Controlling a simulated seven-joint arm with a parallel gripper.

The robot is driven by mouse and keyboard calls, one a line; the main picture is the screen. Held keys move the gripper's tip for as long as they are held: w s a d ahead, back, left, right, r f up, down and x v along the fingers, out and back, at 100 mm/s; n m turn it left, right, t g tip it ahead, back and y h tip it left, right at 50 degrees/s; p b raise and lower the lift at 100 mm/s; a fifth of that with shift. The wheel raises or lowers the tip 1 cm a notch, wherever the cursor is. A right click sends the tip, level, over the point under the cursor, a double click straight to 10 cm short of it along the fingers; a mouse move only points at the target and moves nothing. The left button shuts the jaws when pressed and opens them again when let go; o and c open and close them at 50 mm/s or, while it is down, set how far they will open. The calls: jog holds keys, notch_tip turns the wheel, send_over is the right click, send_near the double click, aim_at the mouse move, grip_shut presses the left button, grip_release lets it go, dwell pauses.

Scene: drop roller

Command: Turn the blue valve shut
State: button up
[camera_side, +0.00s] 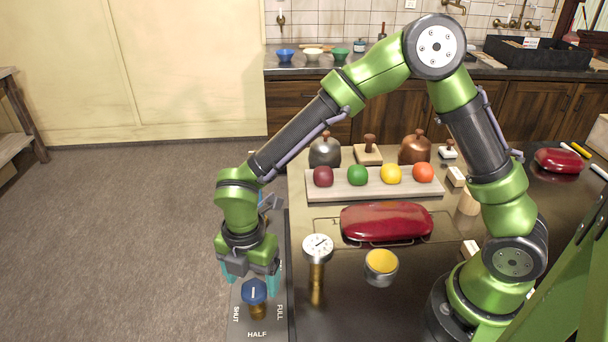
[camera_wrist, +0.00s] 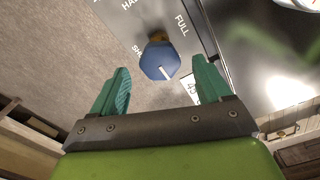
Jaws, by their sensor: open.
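The blue valve (camera_side: 254,291) is a knob on a brass stem, on a grey panel (camera_side: 275,322) at the table's left edge. The panel reads SHUT on the left, HALF in front and FULL on the right. In the wrist view the blue valve (camera_wrist: 156,58) shows a white mark on its rim, on the side away from HALF. My gripper (camera_side: 252,276) points down just above and behind the knob. Its teal fingers are open and empty. In the wrist view the knob lies beyond the fingertips of my gripper (camera_wrist: 160,76), roughly centred between them.
A dial gauge (camera_side: 318,248) on a brass post and a yellow-topped round button (camera_side: 381,262) stand right of the panel. A red oblong case (camera_side: 387,222) lies behind them. A tray (camera_side: 340,190) of coloured balls is farther back. Left of the panel is open floor.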

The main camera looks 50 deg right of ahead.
jog(key=shift+f, duration=1.25)
jog(key=c, duration=1)
jog(key=shift+c, duration=0.2)
